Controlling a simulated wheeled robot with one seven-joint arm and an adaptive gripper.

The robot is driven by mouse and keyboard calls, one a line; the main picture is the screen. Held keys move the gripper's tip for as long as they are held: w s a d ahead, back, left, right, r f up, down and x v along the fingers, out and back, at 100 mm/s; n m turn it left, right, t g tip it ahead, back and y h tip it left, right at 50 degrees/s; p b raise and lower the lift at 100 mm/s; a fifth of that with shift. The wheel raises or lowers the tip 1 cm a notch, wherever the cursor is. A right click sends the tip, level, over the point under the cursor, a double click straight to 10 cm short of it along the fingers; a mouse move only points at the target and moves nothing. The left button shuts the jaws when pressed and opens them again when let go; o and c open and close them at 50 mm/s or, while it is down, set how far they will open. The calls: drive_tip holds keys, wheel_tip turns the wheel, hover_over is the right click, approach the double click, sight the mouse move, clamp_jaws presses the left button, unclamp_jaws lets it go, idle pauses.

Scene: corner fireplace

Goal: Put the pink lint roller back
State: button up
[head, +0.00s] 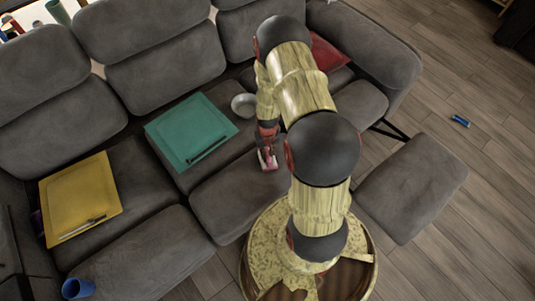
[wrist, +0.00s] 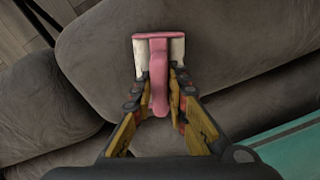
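The pink lint roller (wrist: 159,62) is in the middle of the wrist view, with a pink and white head at the far end and its pink handle pointing back toward my palm. My gripper (wrist: 160,88) has its two fingers drawn in close on either side of the handle, and it appears shut on it. In the head view, the lint roller (head: 267,159) shows small below my gripper (head: 268,139), over the grey sofa seat. I cannot tell whether it touches the cushion.
The grey sofa (head: 237,193) fills most of the view. A teal board (head: 188,125) and a yellow board (head: 80,198) lie on it. A bowl (head: 244,104) and red cushion (head: 328,52) are farther back. A blue cup (head: 78,288) is lower left; a blue object (head: 460,121) lies on open floor.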

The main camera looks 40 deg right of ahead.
drive_tip(key=o, duration=0.5)
drive_tip(key=shift+c, duration=0.2)
drive_tip(key=w+a+r+n+t+p, duration=0.1)
drive_tip(key=a+r+p, duration=0.15)
drive_tip(key=r, duration=1.05)
drive_tip(key=w+a+r+n+t+p, duration=0.1)
drive_tip(key=w+a+r, duration=0.15)
drive_tip(key=r, duration=1.05)
drive_tip(key=a+r+t+p, duration=0.1)
drive_tip(key=a+r, duration=0.3)
drive_tip(key=r, duration=0.9)
drive_tip(key=s+a+r+n+t, duration=0.1)
drive_tip(key=s+a+r, duration=0.4)
drive_tip(key=s+r, duration=0.2)
drive_tip(key=s+a+r+n+t, duration=0.1)
drive_tip(key=s+a+r, duration=0.5)
drive_tip(key=r, duration=0.6)
drive_tip(key=shift+s+n+t, duration=0.3)
drive_tip(key=shift+s+n, duration=0.3)
drive_tip(key=shift+s, duration=0.6)
